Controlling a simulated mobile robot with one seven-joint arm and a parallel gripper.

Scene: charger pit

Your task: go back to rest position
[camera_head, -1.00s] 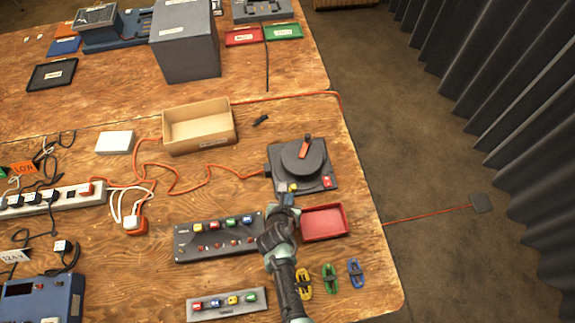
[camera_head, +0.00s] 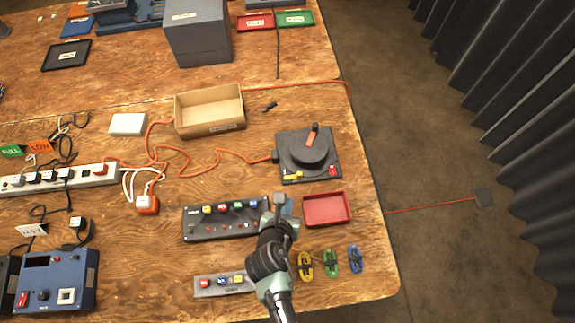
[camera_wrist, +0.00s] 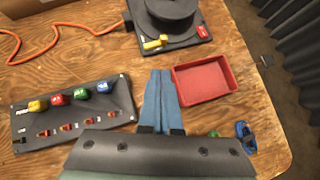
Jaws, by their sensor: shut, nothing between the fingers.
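My gripper (camera_head: 288,207) is shut and empty. It is over the wooden table between the dark button panel (camera_head: 225,218) and the red tray (camera_head: 327,209). In the wrist view its blue fingers (camera_wrist: 163,100) lie side by side and point toward the dark round device (camera_wrist: 172,25). That device, with a red handle on top, also shows in the head view (camera_head: 305,152). The fingertips are apart from it. My arm hides part of a smaller grey panel (camera_head: 215,286).
Yellow (camera_head: 305,265), green (camera_head: 330,260) and blue (camera_head: 355,259) clips lie right of my arm. A cardboard box (camera_head: 209,110) stands farther back. Orange cable crosses the table. A power strip (camera_head: 60,179) and blue box (camera_head: 57,280) are at left. The table's right edge is close.

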